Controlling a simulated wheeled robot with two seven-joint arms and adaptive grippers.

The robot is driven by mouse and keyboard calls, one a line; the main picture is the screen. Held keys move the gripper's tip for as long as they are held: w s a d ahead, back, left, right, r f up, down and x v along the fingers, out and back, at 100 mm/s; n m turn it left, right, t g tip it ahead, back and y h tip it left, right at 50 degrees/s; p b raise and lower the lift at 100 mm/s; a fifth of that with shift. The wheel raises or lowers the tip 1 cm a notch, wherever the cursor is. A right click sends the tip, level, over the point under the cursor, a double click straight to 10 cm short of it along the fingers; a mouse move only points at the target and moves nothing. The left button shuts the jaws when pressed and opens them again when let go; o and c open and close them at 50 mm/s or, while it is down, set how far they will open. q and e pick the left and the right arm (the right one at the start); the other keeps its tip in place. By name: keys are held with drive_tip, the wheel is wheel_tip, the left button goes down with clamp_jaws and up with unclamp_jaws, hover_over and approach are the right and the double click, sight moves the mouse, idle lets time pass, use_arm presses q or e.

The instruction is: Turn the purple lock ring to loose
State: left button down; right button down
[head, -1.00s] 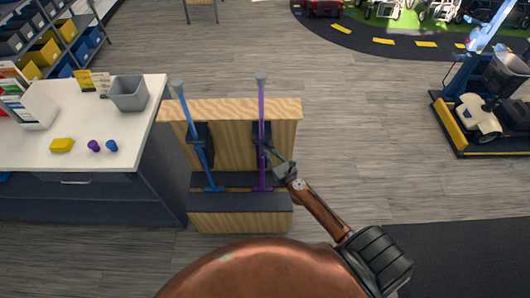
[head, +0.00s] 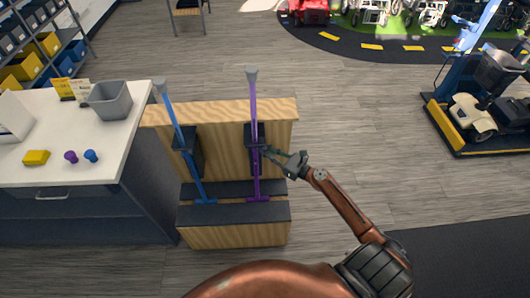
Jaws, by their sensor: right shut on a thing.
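A purple pole (head: 254,106) with a grey funnel-like top stands in a wooden rack (head: 221,122), with its purple foot on the dark ledge. My right gripper (head: 265,150) reaches in from the right at about the pole's mid height, beside the dark holder (head: 252,133). Its fingers are shut at the pole. The purple lock ring is too small and too covered by the fingers to make out, so I cannot tell its turn. My left gripper is not in view.
A blue pole (head: 178,125) leans in the same rack to the left. A white counter (head: 100,150) at the left bears a grey bin (head: 110,100), a yellow block (head: 36,157) and purple and blue knobs (head: 81,156). Floor right of the rack is clear.

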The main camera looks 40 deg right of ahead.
idle(0.3)
drive_tip(key=c, duration=2)
unclamp_jaws()
drive_tip(key=shift+o, duration=0.2)
drive_tip(key=v, duration=1.2)
drive_tip(key=shift+d+f, duration=0.1)
